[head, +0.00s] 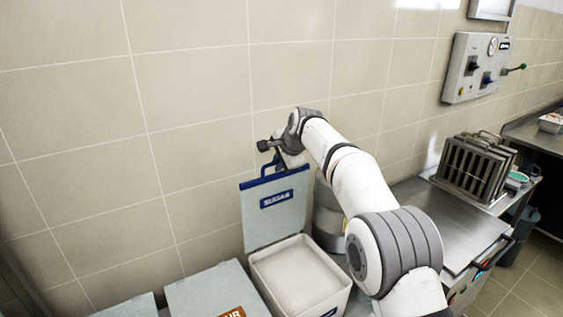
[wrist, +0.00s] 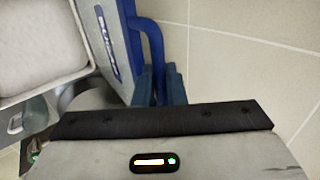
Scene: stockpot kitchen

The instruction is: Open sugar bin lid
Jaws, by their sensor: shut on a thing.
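The sugar bin (head: 300,279) stands against the tiled wall with its top uncovered, and pale contents show inside. Its grey lid (head: 272,222), with a blue "SUGAR" label and blue edge, stands upright at the wall side of the bin. My gripper (head: 270,165) is at the lid's blue handle (head: 264,170) along the top edge. In the wrist view my gripper (wrist: 160,85) is shut on the blue handle (wrist: 152,40), and the lid (wrist: 108,45) and open bin (wrist: 40,45) show to the left.
Other lidded bins (head: 215,291) stand left of the sugar bin. A grey cylindrical container (head: 328,215) is behind my arm. A steel counter (head: 455,225) with a slatted rack (head: 474,168) is at right. A control box (head: 475,68) hangs on the wall.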

